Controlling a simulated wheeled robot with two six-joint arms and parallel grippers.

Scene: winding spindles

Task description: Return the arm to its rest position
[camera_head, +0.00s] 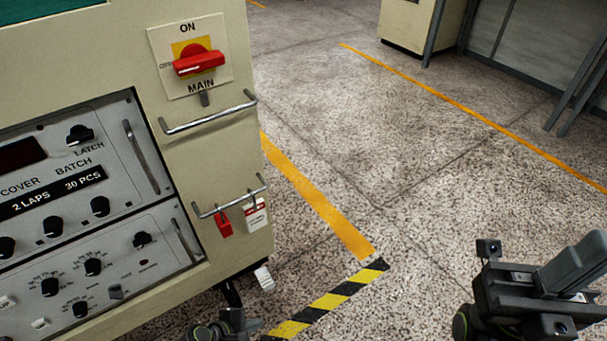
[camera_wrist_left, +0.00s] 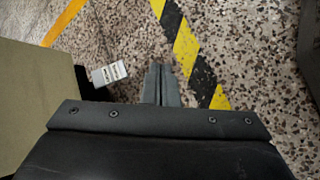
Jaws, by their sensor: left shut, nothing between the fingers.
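My left gripper (camera_head: 232,318) shows only in part at the bottom edge of the head view, below the cabinet's lower right corner. In the left wrist view its two grey fingers (camera_wrist_left: 160,83) are together, with nothing between them, over the speckled floor. My right arm's dark wrist, with the right gripper (camera_head: 550,285), is at the lower right of the head view. Its jaws cannot be made out clearly.
The beige cabinet (camera_head: 215,132) stands at the left, close to my left gripper, with two protruding metal bars. A white tag (camera_head: 265,278) shows below its corner, also in the left wrist view (camera_wrist_left: 109,73). Striped tape (camera_head: 330,300) crosses the floor; open floor lies beyond.

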